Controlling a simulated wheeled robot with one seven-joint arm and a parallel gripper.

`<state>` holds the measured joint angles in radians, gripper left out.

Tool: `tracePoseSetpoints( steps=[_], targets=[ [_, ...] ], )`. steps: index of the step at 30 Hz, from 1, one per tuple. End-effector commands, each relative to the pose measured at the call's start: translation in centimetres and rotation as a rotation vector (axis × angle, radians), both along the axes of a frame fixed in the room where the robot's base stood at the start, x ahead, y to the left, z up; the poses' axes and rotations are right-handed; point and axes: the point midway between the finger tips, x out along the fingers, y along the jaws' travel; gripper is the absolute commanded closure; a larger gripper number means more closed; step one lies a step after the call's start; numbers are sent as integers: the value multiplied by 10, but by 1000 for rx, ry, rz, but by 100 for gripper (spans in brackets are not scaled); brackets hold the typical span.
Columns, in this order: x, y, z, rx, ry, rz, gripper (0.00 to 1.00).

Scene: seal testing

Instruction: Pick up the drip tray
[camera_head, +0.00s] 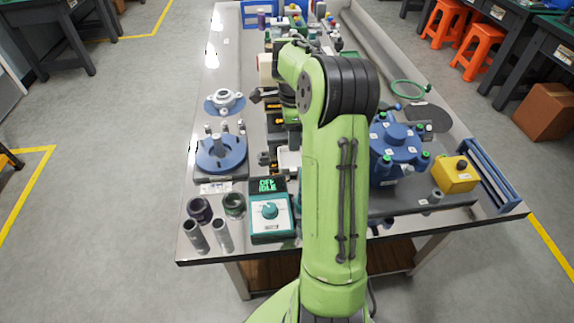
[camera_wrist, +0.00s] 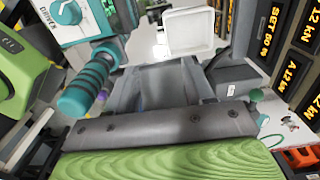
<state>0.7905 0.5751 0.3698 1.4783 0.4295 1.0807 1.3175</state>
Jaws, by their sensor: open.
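A small white tray, which I take for the drip tray, (camera_wrist: 187,32) shows at the top of the wrist view. It is shallow, with a raised rim and rounded corners, and it looks empty. In the camera_head view the white tray (camera_head: 289,160) is partly hidden behind my arm, just beyond the teal controller. My gripper (camera_wrist: 165,80) is open in the wrist view, with the tray apart from it, beyond the fingers. In the camera_head view the hand is mostly hidden by my green arm.
The teal controller (camera_head: 270,217) stands nearer me, beside grey cylinders (camera_head: 195,236). Force displays (camera_wrist: 302,40) flank the tray. A blue flanged fixture (camera_head: 221,153) sits at left; a blue vessel (camera_head: 397,145) and yellow box (camera_head: 455,174) stand at right. The bench's left edge strip is mostly clear.

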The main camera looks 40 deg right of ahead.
Motion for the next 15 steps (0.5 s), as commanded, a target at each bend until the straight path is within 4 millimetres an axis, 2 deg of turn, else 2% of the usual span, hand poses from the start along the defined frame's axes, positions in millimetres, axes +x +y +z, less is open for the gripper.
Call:
tracePoseSetpoints(
  steps=[1, 6, 9, 15],
  targets=[
    [-1, 0, -19, 3, 4, 0, 48],
    [0, 1, -62, 4, 4, 4, 48],
    [0, 1, -78, 2, 2, 4, 48],
    [2, 2, -96, 1, 1, 5, 48]
  ],
)
